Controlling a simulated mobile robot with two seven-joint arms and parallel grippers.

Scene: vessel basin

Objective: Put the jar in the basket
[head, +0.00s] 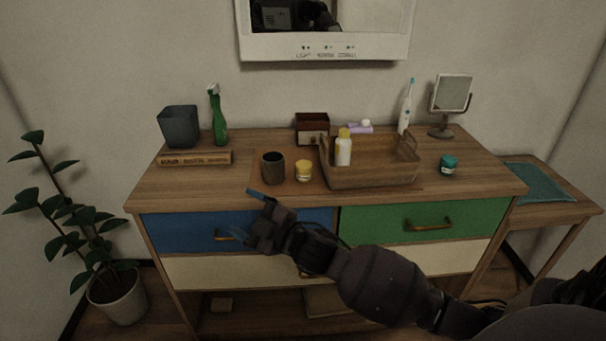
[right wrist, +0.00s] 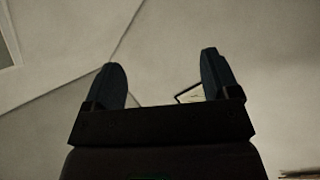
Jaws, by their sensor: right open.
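A small yellow jar with a pale label (head: 304,171) stands on the dresser top, left of the basket. A small teal jar (head: 448,164) stands to the right of the basket. I cannot tell which one the task names. The tan rectangular basket (head: 385,178) sits right of centre, with a raised handle at its right end. My right gripper (head: 246,213) is open and empty in front of the dresser, below and left of the yellow jar. Its two blue fingers spread apart in the right wrist view (right wrist: 162,82), facing bare wall. My left gripper is out of view.
A white bottle with a yellow cap (head: 343,149) stands at the basket's left part. A dark cup (head: 273,168) is left of the yellow jar. A green spray bottle (head: 218,120), grey bin (head: 179,127) and mirror (head: 452,97) stand behind. The dresser's front right is clear.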

